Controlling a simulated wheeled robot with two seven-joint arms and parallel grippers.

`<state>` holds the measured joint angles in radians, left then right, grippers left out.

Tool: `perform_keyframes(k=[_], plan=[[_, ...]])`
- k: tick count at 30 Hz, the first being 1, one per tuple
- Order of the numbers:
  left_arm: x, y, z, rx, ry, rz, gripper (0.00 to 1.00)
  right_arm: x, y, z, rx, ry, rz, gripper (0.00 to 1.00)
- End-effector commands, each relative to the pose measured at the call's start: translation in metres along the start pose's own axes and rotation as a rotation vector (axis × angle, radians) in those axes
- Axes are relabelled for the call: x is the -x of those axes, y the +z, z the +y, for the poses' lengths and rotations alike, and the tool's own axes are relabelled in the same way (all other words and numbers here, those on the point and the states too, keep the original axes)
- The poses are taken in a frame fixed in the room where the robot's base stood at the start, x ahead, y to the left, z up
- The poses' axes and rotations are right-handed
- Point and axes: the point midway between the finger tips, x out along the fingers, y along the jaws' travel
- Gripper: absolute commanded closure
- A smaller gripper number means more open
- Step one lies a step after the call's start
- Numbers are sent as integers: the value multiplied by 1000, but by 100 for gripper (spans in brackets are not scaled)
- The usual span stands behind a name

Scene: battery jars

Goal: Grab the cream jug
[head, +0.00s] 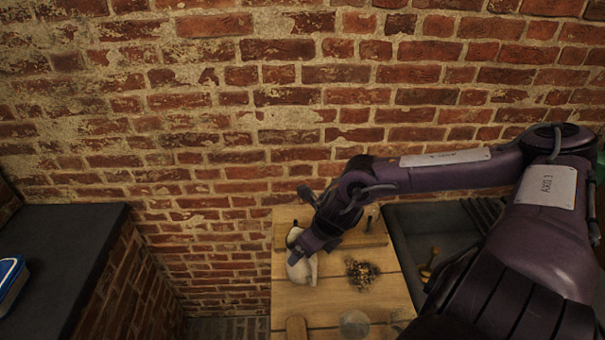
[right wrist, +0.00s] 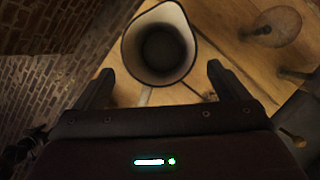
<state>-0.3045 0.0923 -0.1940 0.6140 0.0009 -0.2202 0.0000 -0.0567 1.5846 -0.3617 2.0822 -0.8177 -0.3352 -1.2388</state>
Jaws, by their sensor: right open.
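The cream jug (head: 302,269) is a pale vessel near the left edge of the wooden table, partly hidden by my right gripper in the head view. In the right wrist view the jug (right wrist: 158,42) shows from above, with its open round mouth and a pointed lip, and it looks empty. My right gripper (right wrist: 160,69) is open, with one finger on each side of the jug's near part and a gap showing at each side. In the head view my right gripper (head: 308,246) is right at the jug. My left gripper is not in view.
A brick wall (head: 220,150) stands behind. A dark counter (head: 60,245) with a blue box (head: 10,282) is at left.

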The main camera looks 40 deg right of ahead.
Motion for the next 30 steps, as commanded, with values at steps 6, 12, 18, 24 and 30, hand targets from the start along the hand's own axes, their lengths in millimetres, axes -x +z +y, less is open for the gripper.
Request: perform_keyframes(k=[6,12,18,24,30], plan=[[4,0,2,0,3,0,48,-9,2,1,-7,3,-2,6],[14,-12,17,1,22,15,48,-28,6,4,-7,4,-2,6],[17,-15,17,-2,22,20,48,-48,5,3,-4,0,-1,6],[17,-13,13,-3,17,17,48,-53,4,3,0,-1,0,6],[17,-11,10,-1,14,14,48,-53,4,3,0,-1,0,16]])
